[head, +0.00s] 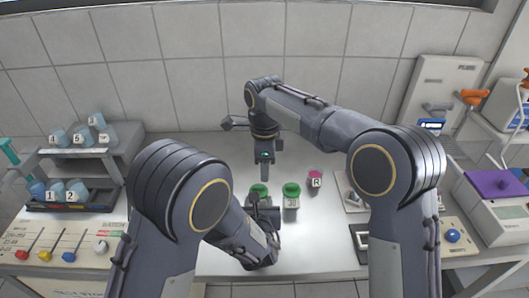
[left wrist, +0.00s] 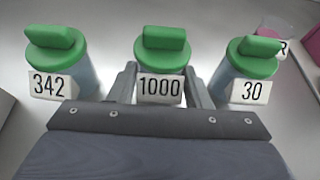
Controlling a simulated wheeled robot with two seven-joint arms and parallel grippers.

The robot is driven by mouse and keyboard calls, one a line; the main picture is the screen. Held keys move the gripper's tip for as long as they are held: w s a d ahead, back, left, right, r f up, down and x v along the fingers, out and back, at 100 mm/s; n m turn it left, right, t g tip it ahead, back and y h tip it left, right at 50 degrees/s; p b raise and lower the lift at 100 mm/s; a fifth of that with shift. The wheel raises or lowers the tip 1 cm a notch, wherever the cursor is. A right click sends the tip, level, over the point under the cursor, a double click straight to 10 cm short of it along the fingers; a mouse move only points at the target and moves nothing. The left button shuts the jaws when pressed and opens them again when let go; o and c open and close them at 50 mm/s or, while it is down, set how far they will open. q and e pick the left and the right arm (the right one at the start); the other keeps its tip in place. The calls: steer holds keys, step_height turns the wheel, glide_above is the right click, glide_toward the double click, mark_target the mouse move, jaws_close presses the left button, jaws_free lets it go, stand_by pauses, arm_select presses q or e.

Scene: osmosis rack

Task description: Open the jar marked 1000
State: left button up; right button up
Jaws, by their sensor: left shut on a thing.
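The jar marked 1000 (left wrist: 160,50) stands upright between two others in the left wrist view, its green lid with a raised grip on it. My left gripper (left wrist: 161,88) is shut on this jar below the lid. In the head view its green lid (head: 260,188) shows just beyond my left gripper (head: 264,208). My right gripper (head: 265,172) points down behind and above that lid, apart from it as far as I can tell; its finger gap is hidden. The jar marked 30 (left wrist: 245,68) is to the right, the jar marked 342 (left wrist: 60,60) to the left.
A pink jar marked R (head: 315,179) stands right of the jars. A rack with numbered blue bottles (head: 68,190) is at the left, above a panel with coloured sliders (head: 60,243). A device with a purple top (head: 497,183) is at the far right. The rear bench middle is clear.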

mark_target(264, 186)
steer(key=shift+f, duration=3.15)
jaws_close()
steer(key=shift+r, duration=0.2)
steer(key=shift+r, duration=0.95)
steer(key=shift+r, duration=2)
